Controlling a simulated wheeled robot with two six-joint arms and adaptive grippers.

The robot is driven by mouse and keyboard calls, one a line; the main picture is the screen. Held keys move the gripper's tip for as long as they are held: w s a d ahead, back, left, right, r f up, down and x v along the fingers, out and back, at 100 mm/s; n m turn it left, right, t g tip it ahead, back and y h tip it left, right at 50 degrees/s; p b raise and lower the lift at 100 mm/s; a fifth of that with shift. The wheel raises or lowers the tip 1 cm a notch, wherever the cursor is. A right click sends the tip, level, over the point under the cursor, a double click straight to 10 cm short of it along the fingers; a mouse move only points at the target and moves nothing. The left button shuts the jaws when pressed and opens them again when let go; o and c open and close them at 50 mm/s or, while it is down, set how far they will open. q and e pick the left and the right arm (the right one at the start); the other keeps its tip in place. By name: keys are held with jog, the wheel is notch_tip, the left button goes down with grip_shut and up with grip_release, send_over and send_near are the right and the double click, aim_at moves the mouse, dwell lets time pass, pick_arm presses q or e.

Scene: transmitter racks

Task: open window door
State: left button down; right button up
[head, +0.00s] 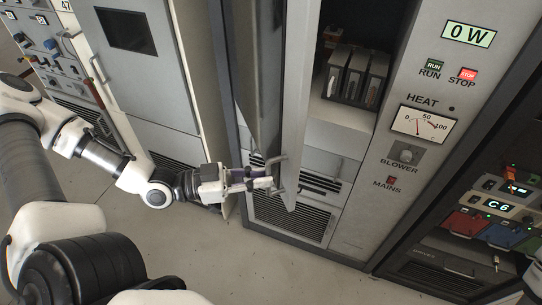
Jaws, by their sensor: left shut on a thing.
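The window door (297,100) of the rack in the middle stands partly open, swung outward and seen almost edge-on. Its glass side faces left. Its handle (279,174) is a metal bar low on the door's edge. My left gripper (268,181) reaches in from the left and is shut on the handle; the fingers hide part of it. My right gripper is not in view.
Behind the door, an open bay holds several dark upright modules (357,75). A closed grey cabinet (150,85) stands left. The floor (270,265) in front is clear.

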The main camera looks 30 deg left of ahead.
pick_arm(q)
jog(key=shift+s+a+g, duration=0.25)
jog(key=shift+s+g, duration=0.05)
jog(key=shift+s, duration=0.1)
jog(key=shift+f, duration=0.1)
jog(key=c, duration=1.2)
grip_release()
jog(key=shift+d, duration=0.1)
